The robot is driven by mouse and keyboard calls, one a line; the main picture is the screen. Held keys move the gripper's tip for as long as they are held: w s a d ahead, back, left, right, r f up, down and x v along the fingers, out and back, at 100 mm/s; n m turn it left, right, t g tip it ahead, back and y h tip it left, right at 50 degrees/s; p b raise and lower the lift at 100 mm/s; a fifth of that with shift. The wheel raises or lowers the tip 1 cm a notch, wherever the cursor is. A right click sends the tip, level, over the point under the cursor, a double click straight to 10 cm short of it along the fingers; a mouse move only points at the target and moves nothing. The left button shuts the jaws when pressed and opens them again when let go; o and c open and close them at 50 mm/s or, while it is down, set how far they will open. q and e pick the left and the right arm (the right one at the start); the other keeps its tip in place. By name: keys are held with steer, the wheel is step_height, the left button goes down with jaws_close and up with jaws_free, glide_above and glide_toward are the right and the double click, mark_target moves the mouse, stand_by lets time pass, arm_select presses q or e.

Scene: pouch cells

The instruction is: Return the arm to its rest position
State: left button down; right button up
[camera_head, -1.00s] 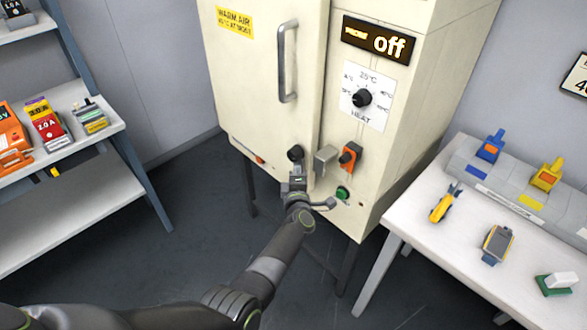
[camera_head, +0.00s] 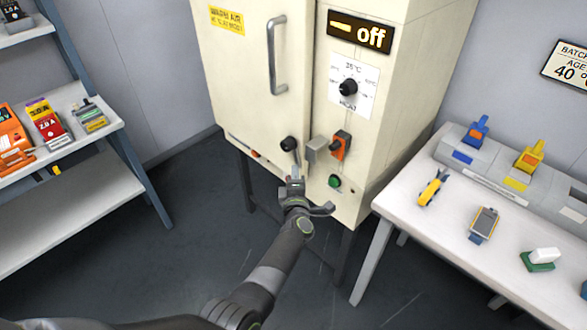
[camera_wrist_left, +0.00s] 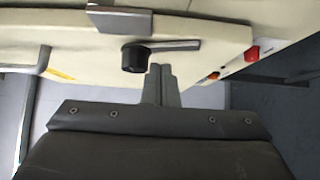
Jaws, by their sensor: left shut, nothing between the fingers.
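My left arm reaches up from the bottom of the head view to the front of a cream warm-air cabinet (camera_head: 245,95). My left gripper (camera_head: 294,178) is shut and empty, just below a black knob (camera_head: 289,144) on the cabinet's lower front. In the left wrist view the shut fingers (camera_wrist_left: 160,72) point at the cabinet front, close to the black knob (camera_wrist_left: 134,58) with its grey lever. I cannot tell whether they touch it. My right gripper is not in view.
A white table (camera_head: 400,205) with tools stands right, a shelf (camera_head: 90,150) left. Dark floor (camera_head: 200,215) lies between.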

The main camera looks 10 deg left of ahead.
arm_select(q)
steer(key=s+a+f+m+g+h, duration=0.2)
steer(key=s+a+m, duration=0.25)
steer(key=s, duration=0.35)
steer(key=s+a+f+m+g+h, duration=0.2)
steer(key=s+a+m+g, duration=0.15)
steer(key=s+m, duration=0.35)
steer(key=s+a+f+m+g+h, duration=0.2)
steer(key=s+a+m, duration=0.25)
steer(key=s, duration=0.45)
steer(key=s+a+r+m+g+y, duration=0.25)
steer(key=s+a, duration=0.25)
steer(key=s, duration=0.6)
steer(key=s+a+r+m+g+y, duration=0.15)
steer(key=s+a+g, duration=0.3)
steer(key=s, duration=0.75)
step_height(320, 180, down, 25)
steer(key=a, duration=0.2)
steer(key=s+d+f+g, duration=0.2)
steer(key=s+f, duration=1.2)
steer(key=f, duration=0.1)
steer(key=shift+s+n, duration=0.3)
steer(key=shift+s, duration=0.05)
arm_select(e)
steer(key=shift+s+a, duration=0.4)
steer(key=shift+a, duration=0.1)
